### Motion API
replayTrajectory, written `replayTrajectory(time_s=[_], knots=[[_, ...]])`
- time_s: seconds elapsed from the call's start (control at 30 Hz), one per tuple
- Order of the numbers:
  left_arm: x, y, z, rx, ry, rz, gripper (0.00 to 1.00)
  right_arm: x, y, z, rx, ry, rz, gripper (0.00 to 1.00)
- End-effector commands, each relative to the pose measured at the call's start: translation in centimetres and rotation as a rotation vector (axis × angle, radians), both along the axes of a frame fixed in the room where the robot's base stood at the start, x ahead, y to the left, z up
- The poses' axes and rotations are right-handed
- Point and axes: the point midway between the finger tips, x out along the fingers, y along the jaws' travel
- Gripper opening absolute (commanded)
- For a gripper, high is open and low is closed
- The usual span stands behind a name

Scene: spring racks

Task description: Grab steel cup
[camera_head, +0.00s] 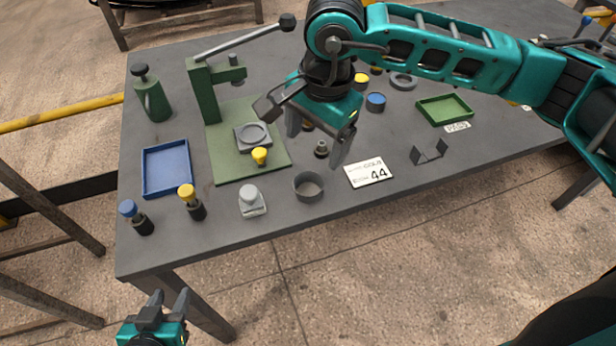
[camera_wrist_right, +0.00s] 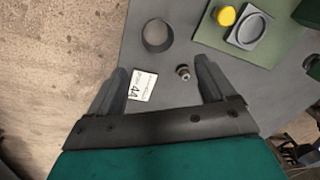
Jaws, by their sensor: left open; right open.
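The steel cup (camera_head: 308,186) is a short grey round cup with an open top, standing upright near the table's front edge. It also shows in the right wrist view (camera_wrist_right: 157,36), ahead of the fingertips and apart from them. My right gripper (camera_head: 317,140) is open and empty, pointing down above the table behind the cup. In its wrist view the spread fingers (camera_wrist_right: 161,66) frame the label card and a small dark knob. My left gripper (camera_head: 168,303) is open and empty, low in front of the table, far from the cup.
A green press (camera_head: 205,95) on a green base stands left of my right gripper. A white card marked 44 (camera_head: 369,173) lies right of the cup. A grey block with a round knob (camera_head: 251,201) stands left of it. Small dark knob (camera_head: 321,149) sits behind it. Blue tray (camera_head: 167,168) lies at left.

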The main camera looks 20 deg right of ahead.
Motion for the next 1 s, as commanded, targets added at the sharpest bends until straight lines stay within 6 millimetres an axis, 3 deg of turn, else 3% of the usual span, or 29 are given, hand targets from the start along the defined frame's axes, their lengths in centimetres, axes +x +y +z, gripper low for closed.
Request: replayTrajectory(time_s=[0.1,0.3,0.53,0.8,1.0], knots=[[-0.1,0.0,0.0,0.0,0.002,0.0,0.43,0.0,0.2,-2.5,0.001,0.009,0.0,0.83],[-0.2,0.0,-0.1,0.0,0.005,0.001,0.43,0.3,0.5,-5.6,0.004,0.007,0.0,0.83],[-0.2,0.0,0.0,0.0,0.006,0.001,0.43,0.4,0.6,-7.4,0.005,0.008,0.0,0.83],[-0.2,0.0,0.2,0.001,0.006,0.0,0.43,0.5,1.0,-11.2,0.006,0.006,-0.002,0.83],[-0.1,0.0,0.2,0.001,0.004,0.0,0.43,0.6,1.1,-11.7,0.005,0.005,0.0,0.83]])
